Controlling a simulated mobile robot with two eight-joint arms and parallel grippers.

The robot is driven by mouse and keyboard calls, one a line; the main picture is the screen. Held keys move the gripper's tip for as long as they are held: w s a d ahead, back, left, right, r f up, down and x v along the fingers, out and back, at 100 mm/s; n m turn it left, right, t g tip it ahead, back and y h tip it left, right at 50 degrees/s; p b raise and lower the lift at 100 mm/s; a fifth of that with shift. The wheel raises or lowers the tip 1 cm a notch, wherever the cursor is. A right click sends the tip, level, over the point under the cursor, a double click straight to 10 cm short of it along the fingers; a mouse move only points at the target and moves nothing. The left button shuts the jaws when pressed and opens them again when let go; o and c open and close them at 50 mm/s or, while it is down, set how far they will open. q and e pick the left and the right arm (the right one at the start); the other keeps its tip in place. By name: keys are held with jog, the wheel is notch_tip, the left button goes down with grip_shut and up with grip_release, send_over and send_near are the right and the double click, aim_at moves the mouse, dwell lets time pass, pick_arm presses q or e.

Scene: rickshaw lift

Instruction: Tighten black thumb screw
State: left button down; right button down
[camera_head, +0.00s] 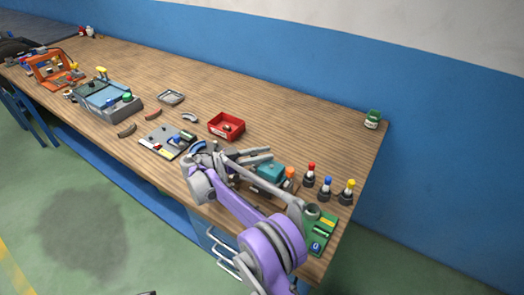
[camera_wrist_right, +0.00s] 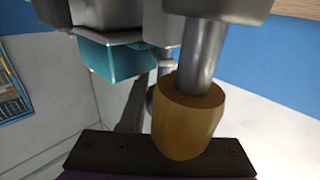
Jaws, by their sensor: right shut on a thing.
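My right gripper (camera_head: 266,156) reaches in over the bench at a fixture near its front right part. The fixture shows a teal block (camera_head: 270,171) and an orange cylinder (camera_head: 290,174). The right wrist view shows a teal block (camera_wrist_right: 112,62) at upper left and a yellow-orange cylinder (camera_wrist_right: 187,120) on a grey shaft, close to the camera. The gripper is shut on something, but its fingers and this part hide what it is. I cannot clearly pick out the black thumb screw in either view. My left gripper is not in view.
Red (camera_head: 310,175), blue (camera_head: 326,188) and yellow (camera_head: 347,192) knobbed parts stand right of the fixture. A green board (camera_head: 321,233) lies at the front right. A red bin (camera_head: 226,126) and a grey panel (camera_head: 160,143) lie to the left. The bench's back right is mostly clear.

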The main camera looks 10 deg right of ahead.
jog(key=shift+s+m+g, duration=0.1)
jog(key=shift+m+g, duration=0.4)
jog(key=shift+g, duration=0.3)
jog(key=c, duration=0.6)
grip_release()
